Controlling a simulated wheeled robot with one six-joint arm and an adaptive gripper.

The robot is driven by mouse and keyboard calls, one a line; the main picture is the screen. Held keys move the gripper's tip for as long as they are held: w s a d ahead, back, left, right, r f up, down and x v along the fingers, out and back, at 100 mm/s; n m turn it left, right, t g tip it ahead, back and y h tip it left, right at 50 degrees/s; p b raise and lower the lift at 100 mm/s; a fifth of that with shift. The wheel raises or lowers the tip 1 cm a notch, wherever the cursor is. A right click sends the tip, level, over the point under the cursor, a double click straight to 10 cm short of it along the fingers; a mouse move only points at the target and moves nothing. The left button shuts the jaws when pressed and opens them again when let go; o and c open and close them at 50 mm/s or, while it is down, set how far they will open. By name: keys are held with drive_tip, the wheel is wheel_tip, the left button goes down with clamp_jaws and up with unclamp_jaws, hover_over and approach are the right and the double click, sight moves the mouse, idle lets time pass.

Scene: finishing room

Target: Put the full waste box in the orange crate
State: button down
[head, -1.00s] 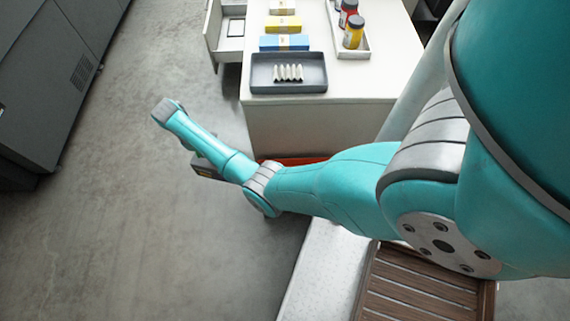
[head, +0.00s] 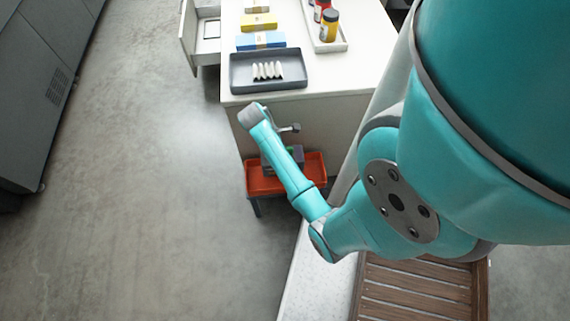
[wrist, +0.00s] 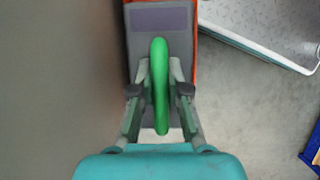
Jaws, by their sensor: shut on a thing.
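My gripper (wrist: 160,85) is shut on the green handle (wrist: 161,110) of a dark grey waste box (wrist: 137,48), which has a dull purple panel on top. In the head view the box (head: 268,162) is partly hidden behind my arm, over the orange crate (head: 257,183). The crate's orange edge (wrist: 195,62) also shows beside the box in the wrist view. I cannot tell whether the box touches the crate's floor or hangs above it. The box's contents cannot be seen.
The crate sits on a dark low stand against the white cabinet's (head: 345,90) front. A grey tray (head: 240,84) with white pieces is on top, near the edge. An open drawer (head: 190,38) juts out at left. A slatted wooden surface (head: 410,290) is at lower right. Floor left is clear.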

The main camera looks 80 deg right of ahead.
drive_tip(key=shift+s, duration=0.35)
drive_tip(key=shift+s+f, duration=0.1)
drive_tip(key=shift+f, duration=0.25)
drive_tip(key=shift+d+f, duration=0.1)
drive_tip(key=shift+f, duration=4.45)
drive_tip(key=c, duration=1.2)
unclamp_jaws()
drive_tip(key=shift+f, duration=0.1)
drive_tip(key=shift+o, duration=0.2)
